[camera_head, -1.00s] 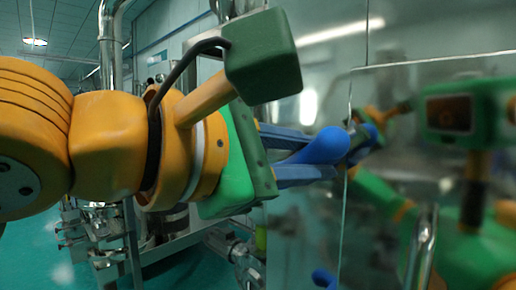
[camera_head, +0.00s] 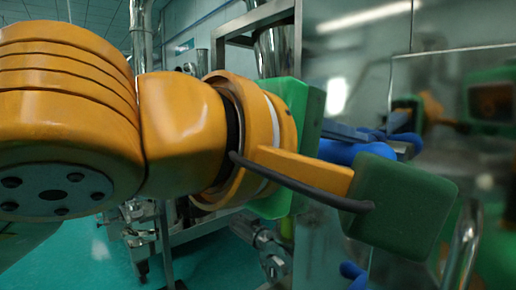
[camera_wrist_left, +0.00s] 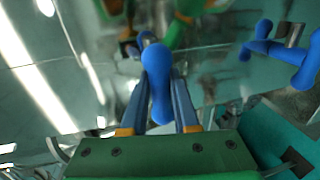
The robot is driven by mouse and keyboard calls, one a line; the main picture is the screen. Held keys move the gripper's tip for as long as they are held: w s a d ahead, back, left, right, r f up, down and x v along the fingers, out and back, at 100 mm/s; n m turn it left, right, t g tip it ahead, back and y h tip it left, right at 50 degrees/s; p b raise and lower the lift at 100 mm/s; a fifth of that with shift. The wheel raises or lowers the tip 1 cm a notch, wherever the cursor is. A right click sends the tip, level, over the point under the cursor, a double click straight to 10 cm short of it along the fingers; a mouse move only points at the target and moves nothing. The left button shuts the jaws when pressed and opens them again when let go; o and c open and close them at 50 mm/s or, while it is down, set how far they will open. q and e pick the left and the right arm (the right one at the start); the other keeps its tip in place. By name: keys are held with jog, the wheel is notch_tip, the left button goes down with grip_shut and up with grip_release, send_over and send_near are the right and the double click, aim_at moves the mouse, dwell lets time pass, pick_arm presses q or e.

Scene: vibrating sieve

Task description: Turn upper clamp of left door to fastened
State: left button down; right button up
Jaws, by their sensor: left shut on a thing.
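The upper clamp's blue handle (camera_head: 345,153) stands at the polished metal door (camera_head: 440,110), partly hidden by my left wrist in the head view. My right gripper is not in view, apart from blurred reflections of my body.
Another blue handle (camera_head: 352,272) shows low on the door; a blue clamp (camera_wrist_left: 282,52) also shows at the right of the left wrist view. A metal frame with pipework (camera_head: 265,245) stands behind my arm. The teal floor (camera_head: 80,262) is open at the lower left.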

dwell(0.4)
pick_arm(q)
jog(key=c, duration=0.7)
grip_release()
jog(key=shift+d, duration=0.1)
